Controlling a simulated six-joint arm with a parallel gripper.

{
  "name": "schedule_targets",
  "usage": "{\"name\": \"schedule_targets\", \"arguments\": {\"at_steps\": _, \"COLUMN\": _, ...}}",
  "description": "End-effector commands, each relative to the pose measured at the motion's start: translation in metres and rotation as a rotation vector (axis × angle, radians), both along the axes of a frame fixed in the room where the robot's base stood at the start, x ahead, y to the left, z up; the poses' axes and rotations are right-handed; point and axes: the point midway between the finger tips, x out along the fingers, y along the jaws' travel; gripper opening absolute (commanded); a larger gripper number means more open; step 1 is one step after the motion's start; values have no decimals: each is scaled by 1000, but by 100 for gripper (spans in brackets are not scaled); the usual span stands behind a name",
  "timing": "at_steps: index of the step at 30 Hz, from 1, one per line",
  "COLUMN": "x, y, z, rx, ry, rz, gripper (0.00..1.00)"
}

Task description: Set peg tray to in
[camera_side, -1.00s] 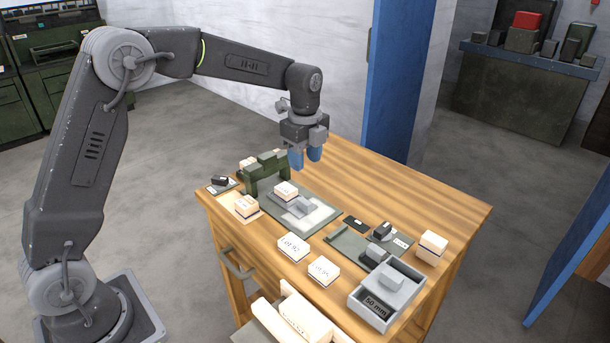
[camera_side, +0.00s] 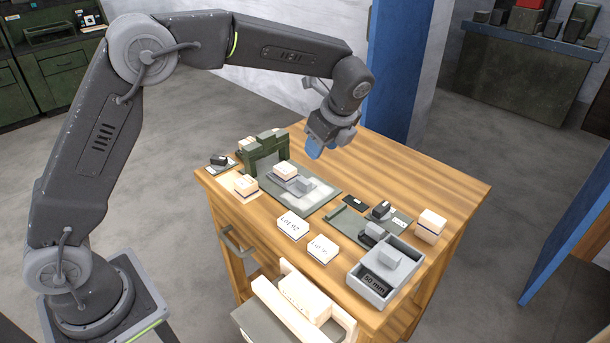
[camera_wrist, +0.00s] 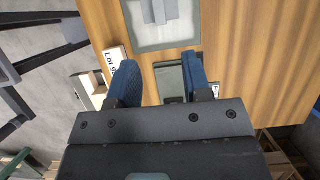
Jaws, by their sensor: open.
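No label in view names the peg tray. The likeliest is the flat grey-green tray (camera_side: 322,193) with a pale inset, lying in front of the dark green frame (camera_side: 268,152); I cannot be sure. A grey block (camera_side: 303,186) and a cream box (camera_side: 285,172) sit on it. Part of this tray shows at the top of the wrist view (camera_wrist: 185,43). My gripper (camera_side: 315,149) is open and empty, tilted above the table behind the tray. Its blue fingers (camera_wrist: 162,82) are apart in the wrist view, with table and a dark plate beyond them.
A grey bin (camera_side: 370,289) marked 50 mm, a green plate (camera_side: 345,222) with dark blocks and several cream boxes crowd the table's front and right. An open drawer (camera_side: 262,323) holding cream pieces juts out in front. The table's back right is bare.

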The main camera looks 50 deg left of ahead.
Motion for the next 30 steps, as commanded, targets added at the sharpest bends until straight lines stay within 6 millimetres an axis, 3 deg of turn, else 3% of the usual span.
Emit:
{"name": "schedule_targets", "arguments": {"at_steps": 18, "x": -1, "y": 44, "z": -104, "rx": -3, "ry": 6, "rz": 0, "gripper": 45}}
{"name": "schedule_targets", "arguments": {"at_steps": 24, "x": 0, "y": 51, "z": -120, "rx": -4, "ry": 3, "rz": 0, "gripper": 45}}
{"name": "schedule_targets", "arguments": {"at_steps": 30, "x": 0, "y": 52, "z": -123, "rx": -4, "ry": 2, "rz": 0, "gripper": 45}}
